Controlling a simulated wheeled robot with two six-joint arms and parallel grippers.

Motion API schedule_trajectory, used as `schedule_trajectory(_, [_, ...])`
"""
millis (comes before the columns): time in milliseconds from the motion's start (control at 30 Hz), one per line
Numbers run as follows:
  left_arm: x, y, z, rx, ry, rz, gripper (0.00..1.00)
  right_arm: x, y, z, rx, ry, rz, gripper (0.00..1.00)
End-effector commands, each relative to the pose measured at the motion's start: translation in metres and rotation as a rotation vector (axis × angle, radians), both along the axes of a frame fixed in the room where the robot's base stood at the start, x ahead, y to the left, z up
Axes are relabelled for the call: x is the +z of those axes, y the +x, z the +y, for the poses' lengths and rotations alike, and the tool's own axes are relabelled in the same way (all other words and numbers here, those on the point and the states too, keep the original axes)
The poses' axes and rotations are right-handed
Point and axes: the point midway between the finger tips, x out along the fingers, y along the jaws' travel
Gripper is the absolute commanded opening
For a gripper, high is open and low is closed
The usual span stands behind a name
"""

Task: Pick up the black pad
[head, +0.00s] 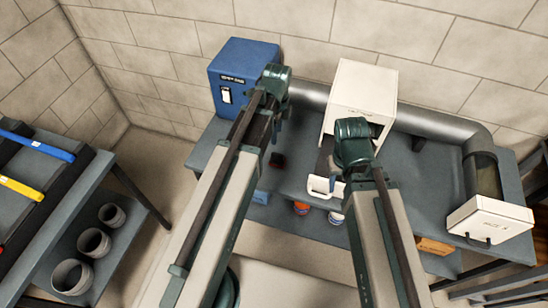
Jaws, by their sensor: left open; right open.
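A small dark block (277,161), possibly the black pad, lies on the grey bench (210,150) below the blue box. It is too small to identify surely. My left gripper (277,130) is above and close to it, open, with its fingers partly hidden by my arm. My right gripper (331,178) is open in front of the white box, near a small white handle-like piece (320,187). My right wrist hides part of that area.
A blue box (236,72) and a white box (363,92) stand on the bench. A grey duct (430,124) runs behind to a white end box (490,217). Small round tins (301,208) sit below the bench front. A left rack holds coloured bars (35,143) and grey cups (94,243).

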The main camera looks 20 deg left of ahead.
Motion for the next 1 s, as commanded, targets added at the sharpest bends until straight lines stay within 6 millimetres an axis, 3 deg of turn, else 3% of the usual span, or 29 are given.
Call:
schedule_trajectory(267, [-0.008, 0.0, 0.0, -0.007, -0.001, 0.0, 0.55, -0.008, 0.0, 0.0, 0.0, 0.0, 0.0, 0.5])
schedule_trajectory(800, [-0.079, 0.001, 0.0, -0.006, 0.0, 0.0, 0.55, -0.079, 0.0, 0.0, 0.0, 0.0, 0.0, 0.5])
schedule_trajectory(1000, [-0.088, 0.001, 0.0, -0.006, 0.0, 0.0, 0.55, -0.088, 0.0, 0.0, 0.0, 0.0, 0.0, 0.5])
